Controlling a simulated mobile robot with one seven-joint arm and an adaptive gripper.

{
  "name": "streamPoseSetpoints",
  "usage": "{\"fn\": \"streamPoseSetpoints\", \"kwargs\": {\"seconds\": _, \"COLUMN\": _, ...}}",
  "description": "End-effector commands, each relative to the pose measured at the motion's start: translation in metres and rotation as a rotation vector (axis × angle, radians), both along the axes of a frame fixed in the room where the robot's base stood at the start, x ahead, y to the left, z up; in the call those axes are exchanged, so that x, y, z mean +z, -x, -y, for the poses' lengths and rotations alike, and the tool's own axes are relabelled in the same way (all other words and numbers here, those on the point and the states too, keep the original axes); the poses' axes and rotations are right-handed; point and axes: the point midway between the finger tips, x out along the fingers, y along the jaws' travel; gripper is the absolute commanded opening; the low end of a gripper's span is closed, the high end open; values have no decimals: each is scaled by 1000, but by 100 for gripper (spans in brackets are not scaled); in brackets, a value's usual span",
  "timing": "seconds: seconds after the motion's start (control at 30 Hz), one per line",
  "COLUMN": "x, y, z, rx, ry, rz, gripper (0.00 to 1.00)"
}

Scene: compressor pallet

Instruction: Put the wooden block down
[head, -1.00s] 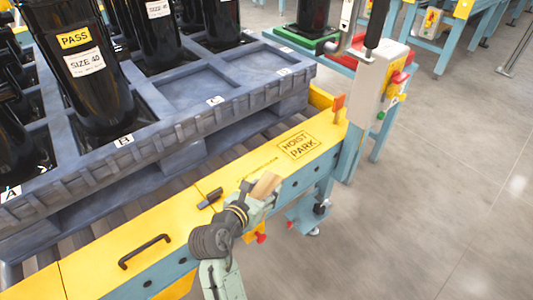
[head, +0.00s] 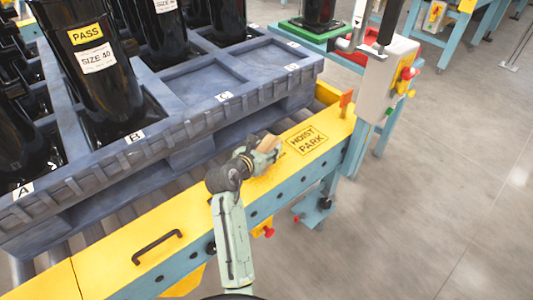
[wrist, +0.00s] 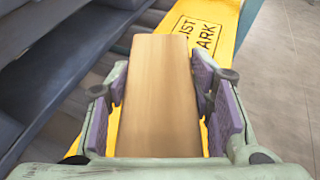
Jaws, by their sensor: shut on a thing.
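The wooden block (wrist: 158,95) is a plain tan piece held lengthwise between the purple-padded fingers of my gripper (wrist: 160,110) in the wrist view. In the head view the block (head: 268,144) shows small at the end of my gripper (head: 264,154). My gripper is shut on it. The block is over the yellow conveyor rail (head: 180,222), just left of the black-outlined HOIST PARK marking (head: 306,140). I cannot tell whether the block touches the rail.
A blue-grey pallet (head: 170,135) with black compressors (head: 95,70) and lettered pockets stands behind the rail. A black handle (head: 157,247) rises from the rail at left. A control box (head: 388,85) with coloured buttons stands at right. Open floor (head: 440,200) lies to the right.

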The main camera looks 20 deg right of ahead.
Motion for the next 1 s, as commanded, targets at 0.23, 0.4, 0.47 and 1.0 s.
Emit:
{"fn": "streamPoseSetpoints", "kwargs": {"seconds": 0.23, "x": -9, "y": -9, "z": 4, "rx": 0, "ry": 0, "rz": -1, "gripper": 14}}
{"fn": "streamPoseSetpoints", "kwargs": {"seconds": 0.4, "x": -33, "y": -9, "z": 4, "rx": 1, "ry": 1, "rz": -2, "gripper": 14}}
{"fn": "streamPoseSetpoints", "kwargs": {"seconds": 0.47, "x": -36, "y": -9, "z": 4, "rx": 1, "ry": 1, "rz": 0, "gripper": 14}}
{"fn": "streamPoseSetpoints", "kwargs": {"seconds": 1.0, "x": -38, "y": -9, "z": 4, "rx": 0, "ry": 0, "rz": 0, "gripper": 62}}
